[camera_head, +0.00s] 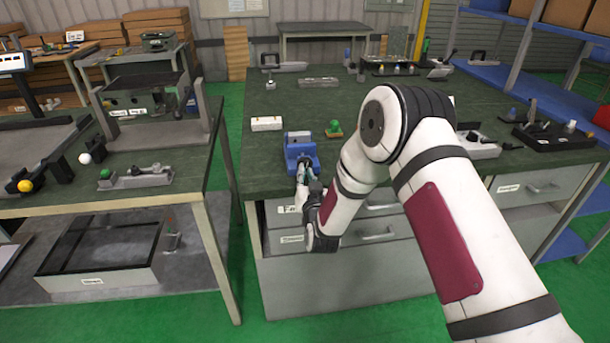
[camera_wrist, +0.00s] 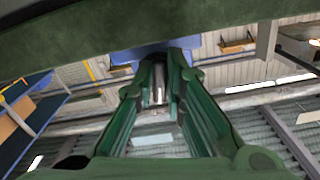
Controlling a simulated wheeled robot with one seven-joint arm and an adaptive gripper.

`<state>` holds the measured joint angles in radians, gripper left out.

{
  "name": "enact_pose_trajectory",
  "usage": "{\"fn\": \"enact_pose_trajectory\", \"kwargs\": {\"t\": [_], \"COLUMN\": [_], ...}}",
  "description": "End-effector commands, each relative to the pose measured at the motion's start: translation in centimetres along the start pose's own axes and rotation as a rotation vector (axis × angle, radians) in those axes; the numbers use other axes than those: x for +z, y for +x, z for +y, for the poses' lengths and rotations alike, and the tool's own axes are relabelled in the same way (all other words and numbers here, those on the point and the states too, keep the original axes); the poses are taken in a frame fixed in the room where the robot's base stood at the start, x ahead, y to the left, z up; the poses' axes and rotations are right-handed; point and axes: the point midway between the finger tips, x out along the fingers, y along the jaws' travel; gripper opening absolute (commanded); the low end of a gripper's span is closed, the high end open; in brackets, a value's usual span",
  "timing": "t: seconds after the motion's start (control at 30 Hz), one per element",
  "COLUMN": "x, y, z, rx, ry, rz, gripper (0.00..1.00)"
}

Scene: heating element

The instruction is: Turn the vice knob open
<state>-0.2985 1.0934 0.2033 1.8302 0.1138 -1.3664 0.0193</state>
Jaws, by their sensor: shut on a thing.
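The blue vice (camera_head: 300,146) stands at the front left edge of the green-topped workbench, with its knob side facing the front. My gripper (camera_head: 306,171) reaches up to the front of the vice from below the bench edge. In the wrist view the vice's blue body (camera_wrist: 150,50) shows at the top. A grey metal shaft of the vice knob (camera_wrist: 158,82) lies between the green fingers of my gripper (camera_wrist: 160,95). The fingers are closed on the knob. The exact contact is partly hidden in the head view.
The workbench (camera_head: 270,183) has drawers with handles (camera_head: 377,236) below its front edge, close to my gripper. A green button on a small base (camera_head: 334,128) stands right of the vice, and a white box (camera_head: 266,123) behind it. Another table (camera_head: 120,203) stands at left across a gap.

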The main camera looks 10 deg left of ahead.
Motion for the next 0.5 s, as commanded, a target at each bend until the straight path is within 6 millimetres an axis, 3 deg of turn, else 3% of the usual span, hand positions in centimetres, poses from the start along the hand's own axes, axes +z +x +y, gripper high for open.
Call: {"fn": "enact_pose_trajectory", "kwargs": {"t": [0.5], "x": [-0.06], "y": [0.03], "z": [0.24], "rx": [-0.001], "ry": [-0.226], "rz": [0.001], "gripper": [0.00]}}
